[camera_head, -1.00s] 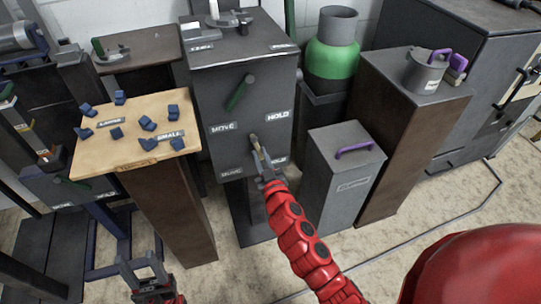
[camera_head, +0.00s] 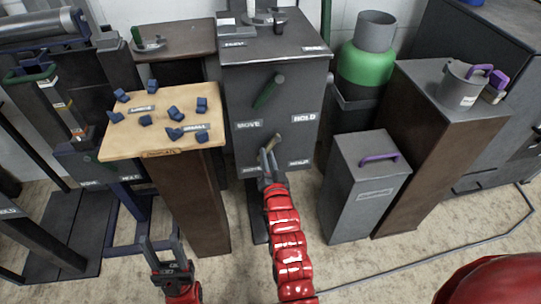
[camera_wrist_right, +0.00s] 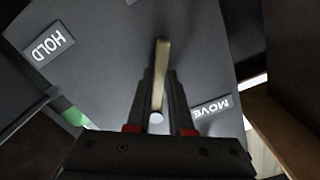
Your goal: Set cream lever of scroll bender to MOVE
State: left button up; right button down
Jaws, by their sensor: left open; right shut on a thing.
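The scroll bender is the dark grey cabinet (camera_head: 235,85) in the middle of the head view. Its cream lever (camera_head: 276,141) is on the lower front face, slanting down and slightly left, between the lower MOVE label (camera_head: 250,172) and HOLD label (camera_head: 299,163). My right gripper (camera_head: 268,153) is shut on the cream lever's lower part. In the right wrist view, the cream lever (camera_wrist_right: 160,75) runs between the jaws, with a MOVE label (camera_wrist_right: 211,108) to the right and a HOLD label (camera_wrist_right: 48,43) at upper left. My left gripper (camera_head: 162,250) is open and empty at lower left.
A green lever (camera_head: 268,92) is above the cream one. A wooden-topped stand (camera_head: 115,150) with several blue blocks is left. A grey bin with a purple handle (camera_head: 378,158) and a brown pedestal (camera_head: 425,140) are right. A green-banded tank (camera_head: 366,68) stands behind.

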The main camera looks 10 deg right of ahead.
jog(key=shift+a+r+m, duration=0.1)
jog(key=shift+a+m, duration=0.05)
jog(key=shift+m, duration=0.25)
jog(key=c, duration=0.8)
grip_release()
jog(key=s+p, duration=0.4)
jog(key=s, duration=1.3)
jog(key=shift+s+d+p, duration=0.25)
jog(key=shift+d+p, duration=0.05)
jog(key=shift+p, duration=0.05)
